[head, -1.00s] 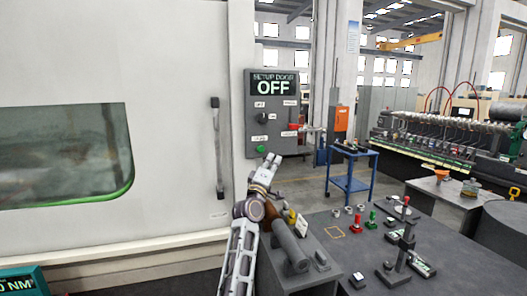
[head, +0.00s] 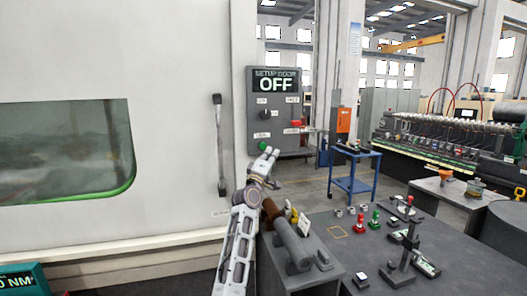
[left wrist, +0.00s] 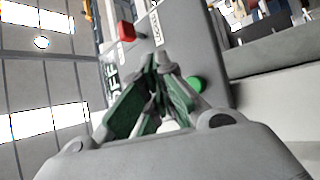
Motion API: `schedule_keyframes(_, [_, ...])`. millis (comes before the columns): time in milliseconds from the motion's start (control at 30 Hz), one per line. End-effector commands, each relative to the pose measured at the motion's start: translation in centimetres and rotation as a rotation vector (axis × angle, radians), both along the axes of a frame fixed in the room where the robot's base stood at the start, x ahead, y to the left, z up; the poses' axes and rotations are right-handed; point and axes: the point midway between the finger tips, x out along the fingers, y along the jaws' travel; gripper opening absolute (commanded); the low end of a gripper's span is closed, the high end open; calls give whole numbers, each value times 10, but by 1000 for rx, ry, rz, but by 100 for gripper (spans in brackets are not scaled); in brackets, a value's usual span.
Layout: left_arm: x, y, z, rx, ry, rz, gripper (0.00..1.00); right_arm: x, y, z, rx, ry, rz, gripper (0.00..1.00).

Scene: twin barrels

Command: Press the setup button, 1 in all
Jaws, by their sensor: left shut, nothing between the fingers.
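The control panel (head: 286,112) is a grey box on the machine's front; its display (head: 276,84) reads "SETUP DOOR OFF". It has a dark knob (head: 265,115), a red button (head: 295,123) and a green button (head: 262,145) at the lower left. In the left wrist view the green button (left wrist: 196,83) is right of the fingertips and the red button (left wrist: 126,32) is up and left. My left gripper (head: 269,153) is shut and empty, just below the green button in the head view. I cannot tell whether it touches the panel. My right gripper is out of view.
A door handle (head: 220,145) stands left of the panel. A dark bench (head: 440,262) with small parts and a stand lies at the lower right. A grey cylinder (head: 292,248) lies near my left arm. A blue cart (head: 352,172) stands behind.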

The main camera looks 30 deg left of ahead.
Motion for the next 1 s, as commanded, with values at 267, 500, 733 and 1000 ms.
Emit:
schedule_keyframes(267, [16, 19, -1, 1, 0, 0, 0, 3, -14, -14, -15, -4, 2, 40])
schedule_keyframes(500, [24, 29, 0, 0, 0, 1, 0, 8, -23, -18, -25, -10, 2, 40])
schedule_keyframes(733, [25, 31, 0, -1, 1, 1, 0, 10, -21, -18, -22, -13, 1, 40])
schedule_keyframes(1000, [25, 30, 0, 0, 0, 1, 0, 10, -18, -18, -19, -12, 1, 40])
